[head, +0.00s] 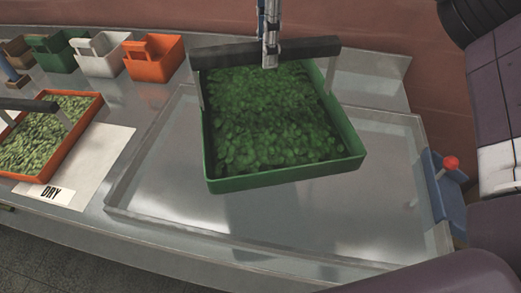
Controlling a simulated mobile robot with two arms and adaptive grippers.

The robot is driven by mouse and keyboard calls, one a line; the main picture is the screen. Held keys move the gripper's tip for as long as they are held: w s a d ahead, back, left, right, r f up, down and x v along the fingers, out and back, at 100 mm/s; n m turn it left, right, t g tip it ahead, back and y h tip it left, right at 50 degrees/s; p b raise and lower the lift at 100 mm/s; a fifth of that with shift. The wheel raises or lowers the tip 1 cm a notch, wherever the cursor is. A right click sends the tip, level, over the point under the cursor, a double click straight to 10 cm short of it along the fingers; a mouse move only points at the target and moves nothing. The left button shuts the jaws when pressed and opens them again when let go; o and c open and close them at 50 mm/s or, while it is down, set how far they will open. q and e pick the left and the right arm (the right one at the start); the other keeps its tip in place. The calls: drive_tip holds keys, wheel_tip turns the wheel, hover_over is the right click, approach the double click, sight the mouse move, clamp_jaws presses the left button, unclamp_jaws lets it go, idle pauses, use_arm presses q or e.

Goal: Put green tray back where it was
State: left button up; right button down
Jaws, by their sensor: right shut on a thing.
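The green tray (209,150) is full of small green leaf-like pieces and has a black bar handle across its far side. My right gripper (270,58) comes in from the top and is shut on that handle. The tray sits turned slightly over the back middle of a large shallow clear-walled area on the metal table. I cannot tell whether its underside touches the surface. My left gripper is not in view.
An orange tray (84,136) of green pieces sits at left on a white sheet marked "DRY" (60,193). Brown, green, white (101,64) and orange (154,69) small bins line the back left. A blue block with a red knob (451,163) is at right. The front of the clear-walled area (270,225) is empty.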

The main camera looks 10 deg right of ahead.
sight(266, 109)
wheel_tip(266, 109, down, 14)
drive_tip(key=shift+r+p, duration=0.15)
drive_tip(key=shift+p, duration=1.05)
wheel_tip(266, 109, down, 4)
drive_tip(key=shift+f+p, duration=0.25)
drive_tip(key=shift+p, duration=0.35)
drive_tip(key=shift+w, duration=0.1)
drive_tip(key=shift+f, duration=0.1)
drive_tip(key=shift+f+b, duration=0.4)
drive_tip(key=shift+b, duration=0.2)
drive_tip(key=c, duration=2.2)
unclamp_jaws()
drive_tip(key=shift+f, duration=0.1)
drive_tip(key=o, duration=0.5)
